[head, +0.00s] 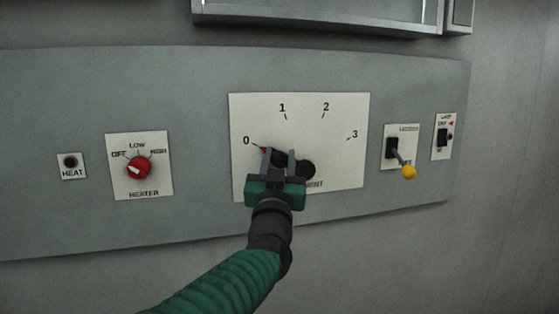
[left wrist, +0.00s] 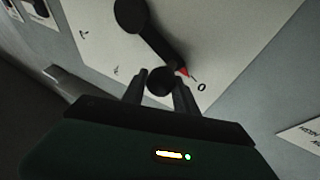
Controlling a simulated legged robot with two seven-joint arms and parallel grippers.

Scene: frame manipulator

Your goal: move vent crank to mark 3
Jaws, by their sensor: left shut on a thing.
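The vent plate (head: 335,110) is a white panel with marks 0, 1, 2 and 3 in an arc. The black vent crank (head: 304,168) has its round hub right of my left gripper, and its red pointer tip is at mark 0. My left gripper (head: 278,158) is shut on the crank's handle. In the left wrist view, the round knob (left wrist: 160,81) sits between the two fingers, and the crank arm runs up left to the hub, with the red tip beside 0. The gripper hides part of the crank in the head view. My right gripper is not in view.
Left of the plate are a red heater knob (head: 139,168) and a heat indicator (head: 71,165). Right of it are a yellow-tipped lever (head: 408,172), which sticks out, and a black lamp switch (head: 442,137). A metal frame (head: 320,14) juts out above.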

